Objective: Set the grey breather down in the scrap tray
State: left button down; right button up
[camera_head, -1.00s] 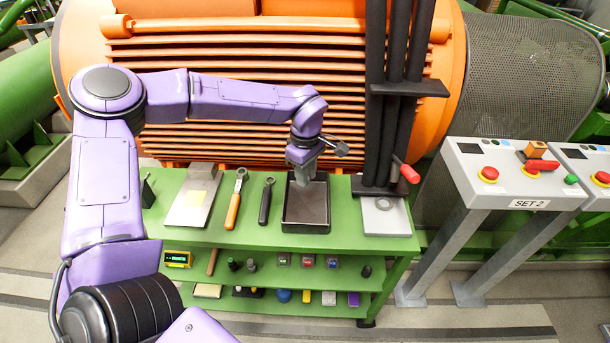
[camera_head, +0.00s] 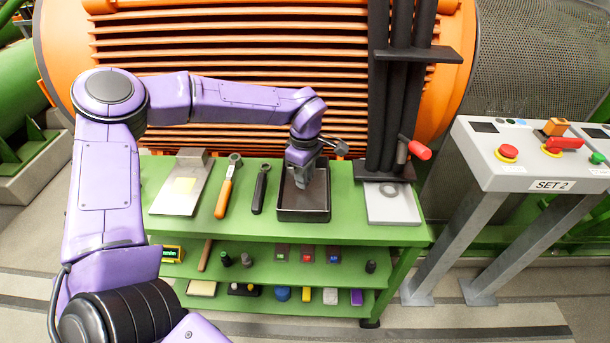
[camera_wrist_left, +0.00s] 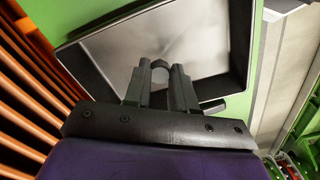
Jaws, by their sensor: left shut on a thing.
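The scrap tray (camera_head: 303,215) is a dark, open rectangular tray on the green bench top. Its pale grey floor shows in the left wrist view (camera_wrist_left: 205,45). My left gripper (camera_head: 302,180) points down over the tray, within its rim in the head view. In the left wrist view its fingertips (camera_wrist_left: 161,75) are shut on the grey breather (camera_wrist_left: 160,70), a small rounded grey piece, mostly hidden by the fingers. I cannot tell whether the breather touches the tray floor. My right gripper is not in view.
Left of the tray lie a black-handled tool (camera_head: 260,188), an orange-handled wrench (camera_head: 225,195) and a metal plate (camera_head: 180,185). To the right is a grey plate with a ring (camera_head: 390,205), below black posts with a red handle (camera_head: 420,150). The orange ribbed housing (camera_head: 240,50) stands behind.

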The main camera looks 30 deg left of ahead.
pick_arm(q)
jog(key=shift+f, duration=0.55)
